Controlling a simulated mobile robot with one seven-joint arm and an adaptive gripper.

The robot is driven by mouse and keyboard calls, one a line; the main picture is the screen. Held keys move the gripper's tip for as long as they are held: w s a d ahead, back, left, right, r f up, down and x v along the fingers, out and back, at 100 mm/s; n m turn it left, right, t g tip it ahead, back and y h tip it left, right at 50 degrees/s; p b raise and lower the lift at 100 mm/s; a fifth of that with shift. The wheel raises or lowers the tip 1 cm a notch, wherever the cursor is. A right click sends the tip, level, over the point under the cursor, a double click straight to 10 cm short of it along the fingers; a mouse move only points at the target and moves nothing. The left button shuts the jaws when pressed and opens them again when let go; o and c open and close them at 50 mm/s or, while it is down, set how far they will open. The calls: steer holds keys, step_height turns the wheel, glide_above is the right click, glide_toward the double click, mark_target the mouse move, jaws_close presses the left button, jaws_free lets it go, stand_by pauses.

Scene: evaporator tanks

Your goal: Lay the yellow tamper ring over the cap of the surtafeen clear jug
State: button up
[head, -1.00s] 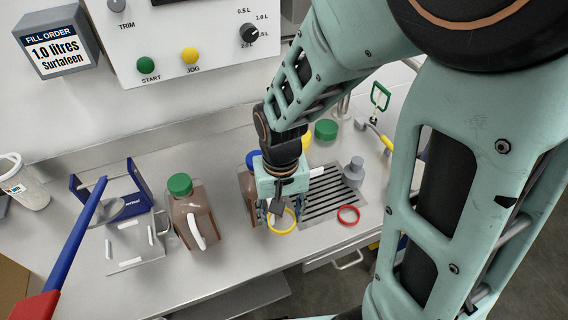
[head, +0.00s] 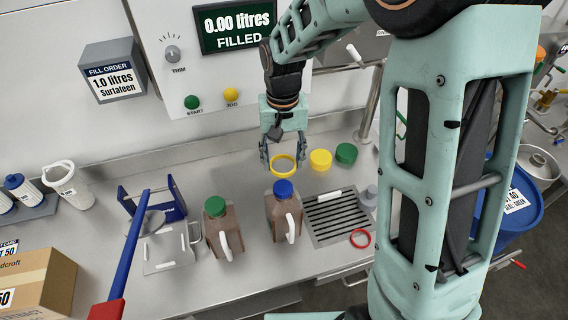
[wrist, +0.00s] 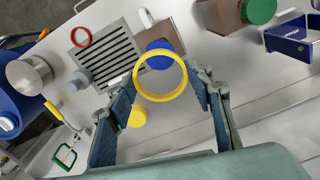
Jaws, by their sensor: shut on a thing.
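My gripper (head: 283,158) is shut on the yellow tamper ring (head: 283,169) and holds it in the air, roughly level. In the wrist view the ring (wrist: 160,98) sits between the fingertips, with a blue cap (wrist: 158,47) partly seen through and beyond it. That blue cap tops a brown jug (head: 281,215); in the head view the ring shows just above the cap and apart from it. A second brown jug (head: 220,235) with a green cap (head: 215,206) stands to the left. I cannot read which jug is surtafeen clear.
A red ring (head: 360,238) lies beside the slotted drain (head: 325,213). A yellow cap (head: 321,159) and a green cap (head: 346,153) sit behind.

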steer(key=shift+f, duration=0.15)
steer(key=b, duration=0.4)
glide_above(283, 187)
steer(key=shift+f, duration=2.3)
steer(key=shift+f, duration=0.1)
steer(key=shift+f+b, duration=1.65)
steer(key=shift+f, duration=0.25)
steer(key=o, duration=0.8)
steer(key=shift+r, duration=0.1)
step_height(283, 187, up, 7)
steer(key=p, duration=0.5)
